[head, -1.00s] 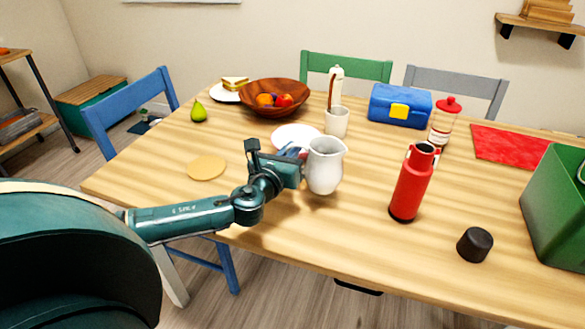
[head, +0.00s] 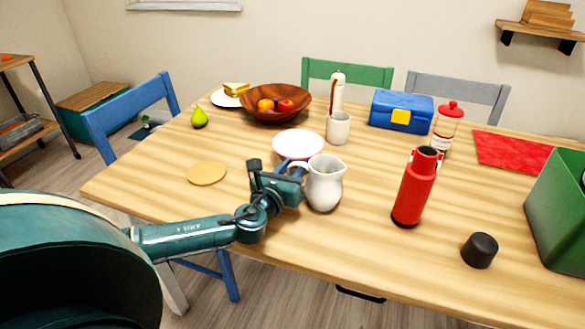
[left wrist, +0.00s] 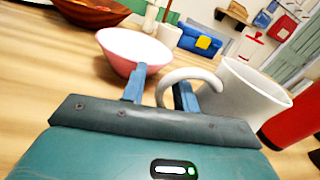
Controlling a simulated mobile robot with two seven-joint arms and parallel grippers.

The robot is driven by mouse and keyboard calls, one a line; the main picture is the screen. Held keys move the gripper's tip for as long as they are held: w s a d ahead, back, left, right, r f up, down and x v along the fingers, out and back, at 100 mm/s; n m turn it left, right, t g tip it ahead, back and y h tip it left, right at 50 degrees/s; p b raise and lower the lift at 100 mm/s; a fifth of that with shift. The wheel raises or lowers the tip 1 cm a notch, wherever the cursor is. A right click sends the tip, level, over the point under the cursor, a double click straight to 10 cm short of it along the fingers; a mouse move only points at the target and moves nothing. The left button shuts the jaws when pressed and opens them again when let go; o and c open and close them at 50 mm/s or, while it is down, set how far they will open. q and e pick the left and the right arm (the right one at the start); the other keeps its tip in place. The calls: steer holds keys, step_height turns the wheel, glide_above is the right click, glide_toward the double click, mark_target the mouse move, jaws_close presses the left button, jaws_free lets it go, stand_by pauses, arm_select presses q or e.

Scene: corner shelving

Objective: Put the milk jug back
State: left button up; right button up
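The white milk jug (head: 325,185) appears to stand upright on the wooden table near its front edge, spout to the right. Its handle faces left, towards my left gripper (head: 298,170). In the left wrist view the jug (left wrist: 245,98) is at right. There my left gripper (left wrist: 160,88) has its two blue fingers apart. The outer bar of the handle passes between them with visible gaps, and one finger is inside the handle loop. My right gripper is not in view.
A pink-white bowl (head: 298,143) is just behind the jug. A red flask (head: 415,190) stands to its right, with a black cap (head: 480,250) and a green crate (head: 560,210) beyond. A round tan mat (head: 207,173) lies left. Table between jug and flask is clear.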

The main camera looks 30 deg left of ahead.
arm_select(q)
steer(key=shift+s+r, duration=0.1)
steer(key=shift+s, duration=0.1)
steer(key=s, duration=0.3)
steer(key=s+d, duration=0.1)
steer(key=s, duration=0.6)
steer(key=shift+s+d+p, duration=0.15)
steer(key=shift+d+p, duration=0.1)
steer(key=shift+p, duration=0.05)
steer(key=shift+s+d+r, duration=0.1)
steer(key=shift+s, duration=0.55)
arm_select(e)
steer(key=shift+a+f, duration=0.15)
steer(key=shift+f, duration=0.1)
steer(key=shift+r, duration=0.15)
